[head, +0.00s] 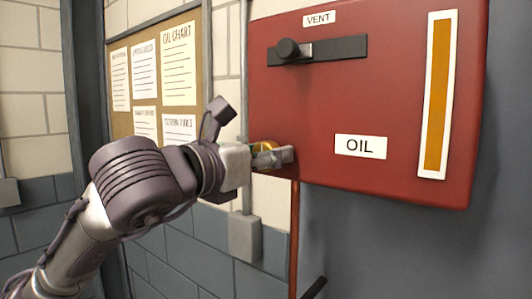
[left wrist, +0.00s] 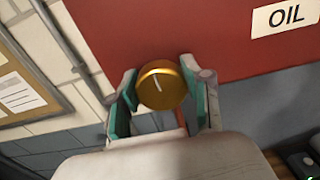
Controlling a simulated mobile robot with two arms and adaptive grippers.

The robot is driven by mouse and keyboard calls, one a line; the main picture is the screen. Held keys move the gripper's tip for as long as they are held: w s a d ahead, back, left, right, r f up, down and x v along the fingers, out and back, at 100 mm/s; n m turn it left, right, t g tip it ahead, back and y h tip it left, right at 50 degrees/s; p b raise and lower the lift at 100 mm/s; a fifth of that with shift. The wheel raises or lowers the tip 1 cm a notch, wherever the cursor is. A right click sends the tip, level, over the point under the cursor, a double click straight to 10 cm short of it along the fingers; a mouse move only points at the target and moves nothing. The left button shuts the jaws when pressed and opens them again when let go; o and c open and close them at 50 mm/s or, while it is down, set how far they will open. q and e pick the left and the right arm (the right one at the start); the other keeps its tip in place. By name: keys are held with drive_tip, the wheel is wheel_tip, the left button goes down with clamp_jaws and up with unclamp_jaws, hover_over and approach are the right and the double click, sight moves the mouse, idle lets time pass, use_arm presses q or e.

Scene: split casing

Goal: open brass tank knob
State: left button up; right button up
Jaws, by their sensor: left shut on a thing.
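The red tank (head: 370,100) hangs on the wall and carries an OIL label (head: 361,146). The round brass knob (left wrist: 162,85) is at the tank's lower left edge, with a pale mark line on its face. In the head view only a small part of the knob (head: 264,146) shows behind my fingers. My left gripper (head: 274,156) has come in from the left and is shut on the knob. In the left wrist view its teal-padded fingers (left wrist: 162,98) stand on both sides of the knob. My right gripper is in neither view.
A black slider with a round knob (head: 290,49) sits under the VENT label (head: 319,18). A tall amber gauge (head: 438,95) is at the right. A red pipe (head: 294,235) runs down below the tank. A grey wall box (head: 244,237) is close below my gripper.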

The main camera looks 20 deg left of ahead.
use_arm(q)
drive_tip(key=shift+f+n+b, duration=0.15)
drive_tip(key=shift+n+b, duration=0.15)
drive_tip(key=shift+b, duration=0.35)
drive_tip(key=shift+c, duration=0.3)
drive_tip(key=n+b, duration=0.5)
drive_tip(key=b, duration=0.2)
drive_tip(key=n+b, duration=0.4)
drive_tip(key=b, duration=0.2)
drive_tip(key=shift+a+f+n+b, duration=0.15)
drive_tip(key=shift+n+b, duration=0.2)
drive_tip(key=shift+n, duration=0.05)
drive_tip(key=n+b, duration=0.2)
drive_tip(key=n, duration=0.1)
drive_tip(key=shift+b, duration=0.35)
drive_tip(key=shift+w+n+b, duration=0.1)
drive_tip(key=shift+n+b, duration=0.8)
drive_tip(key=shift+n, duration=0.4)
drive_tip(key=shift+r, duration=0.2)
drive_tip(key=o, duration=1.1)
drive_tip(key=shift+a, duration=0.1)
drive_tip(key=shift+o, duration=0.2)
